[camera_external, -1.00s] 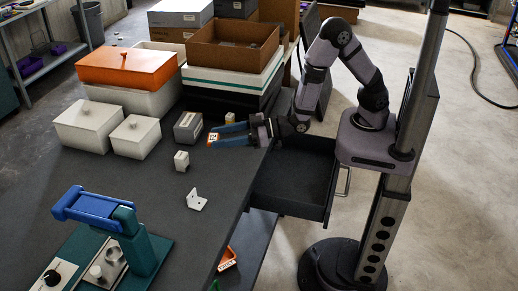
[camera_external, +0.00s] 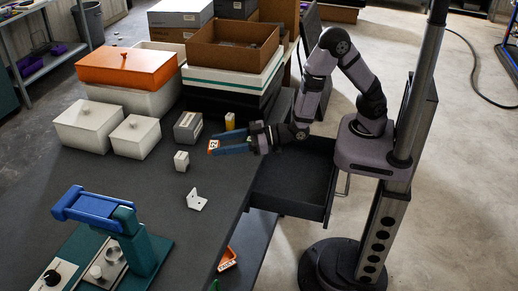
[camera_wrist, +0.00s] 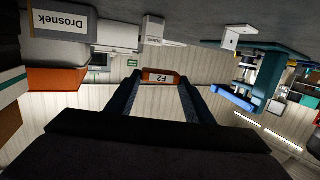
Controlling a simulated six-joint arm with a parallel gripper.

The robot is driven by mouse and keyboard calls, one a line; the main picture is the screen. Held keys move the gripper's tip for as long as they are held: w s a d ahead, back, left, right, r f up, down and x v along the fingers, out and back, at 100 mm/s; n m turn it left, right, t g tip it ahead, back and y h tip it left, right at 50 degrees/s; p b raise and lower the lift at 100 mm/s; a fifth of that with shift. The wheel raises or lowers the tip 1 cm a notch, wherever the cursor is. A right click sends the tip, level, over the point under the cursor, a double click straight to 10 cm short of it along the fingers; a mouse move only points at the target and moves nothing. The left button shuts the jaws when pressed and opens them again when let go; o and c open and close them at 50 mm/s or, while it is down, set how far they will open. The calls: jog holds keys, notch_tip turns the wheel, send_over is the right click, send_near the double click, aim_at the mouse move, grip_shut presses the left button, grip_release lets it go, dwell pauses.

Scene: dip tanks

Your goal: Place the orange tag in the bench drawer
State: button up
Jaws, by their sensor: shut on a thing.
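The orange tag (camera_external: 213,146), with a white label, is held at the tips of my gripper's (camera_external: 215,146) blue fingers, over the dark bench top. In the wrist view the tag (camera_wrist: 158,76) sits between both fingertips, its label reading "F2" upside down. My gripper is shut on it. The bench drawer (camera_external: 290,184) is pulled open at the bench's right edge, below and to the right of the tag. Its visible inside looks empty; my forearm passes above its back part.
A small white block (camera_external: 181,161) and a white bracket (camera_external: 197,200) stand near the tag. A yellow piece (camera_external: 229,121) and a grey labelled box (camera_external: 188,128) are behind it. White lidded tanks (camera_external: 136,136) stand left. A blue-and-teal device (camera_external: 130,235) stands front left.

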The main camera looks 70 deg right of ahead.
send_over(224, 171)
jog(key=shift+f, duration=2.85)
jog(key=shift+f, duration=0.1)
jog(key=shift+f+p, duration=0.4)
jog(key=shift+f, duration=1.4)
jog(key=shift+f, duration=0.1)
jog(key=shift+f, duration=0.1)
jog(key=o, duration=1.1)
